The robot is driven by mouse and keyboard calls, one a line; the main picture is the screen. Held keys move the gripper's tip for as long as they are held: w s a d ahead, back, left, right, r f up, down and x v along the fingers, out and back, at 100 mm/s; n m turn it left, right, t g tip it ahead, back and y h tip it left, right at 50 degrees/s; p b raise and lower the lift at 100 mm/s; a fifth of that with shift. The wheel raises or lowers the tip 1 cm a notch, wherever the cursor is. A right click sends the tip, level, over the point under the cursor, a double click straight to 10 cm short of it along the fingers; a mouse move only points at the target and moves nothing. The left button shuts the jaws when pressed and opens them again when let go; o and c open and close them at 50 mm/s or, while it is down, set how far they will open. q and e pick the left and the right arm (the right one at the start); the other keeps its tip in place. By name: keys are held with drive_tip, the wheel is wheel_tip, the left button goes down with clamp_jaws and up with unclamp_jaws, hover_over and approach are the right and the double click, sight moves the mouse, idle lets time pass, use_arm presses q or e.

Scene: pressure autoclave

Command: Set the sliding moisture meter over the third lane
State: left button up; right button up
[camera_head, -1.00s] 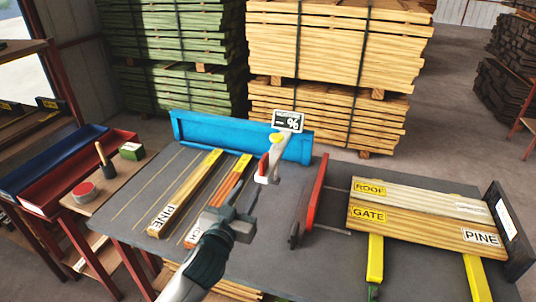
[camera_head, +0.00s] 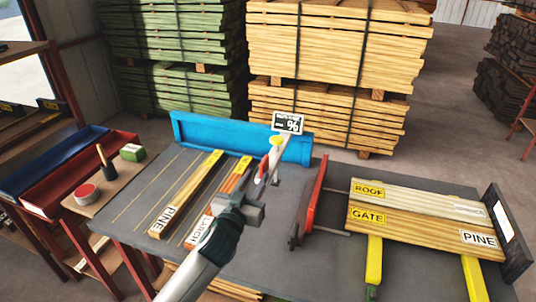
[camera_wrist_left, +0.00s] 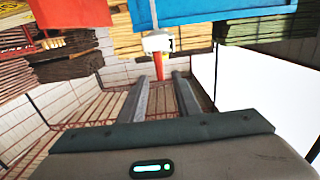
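The moisture meter has a dark display with a "%" sign (camera_head: 288,122) at the blue rail (camera_head: 215,136), with a yellow part and a pale arm below it. Its red end (camera_wrist_left: 159,66) shows beyond my fingers in the left wrist view. My left gripper (camera_head: 263,188) is just on the near side of the meter. Its two fingers stand apart with nothing visible between them. The meter is right of a PINE board (camera_head: 188,192) and a LARCH board (camera_head: 226,190) lying on the lined table (camera_head: 128,207). My right gripper is not in view.
A red upright fence (camera_head: 313,195) stands right of the meter. Further right, boards labelled ROOF (camera_head: 400,193) and GATE (camera_head: 410,223) lie on yellow supports (camera_head: 374,262). A red bin (camera_head: 75,172) and a round tin (camera_head: 85,193) are at the left. Timber stacks stand behind.

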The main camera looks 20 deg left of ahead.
sight(268, 156)
use_arm(q)
drive_tip(key=w, duration=0.4)
drive_tip(key=w+p, duration=0.1)
drive_tip(key=w, duration=0.3)
drive_tip(key=w+p, duration=0.1)
drive_tip(key=w, duration=0.3)
drive_tip(key=shift+d, duration=0.25)
clamp_jaws()
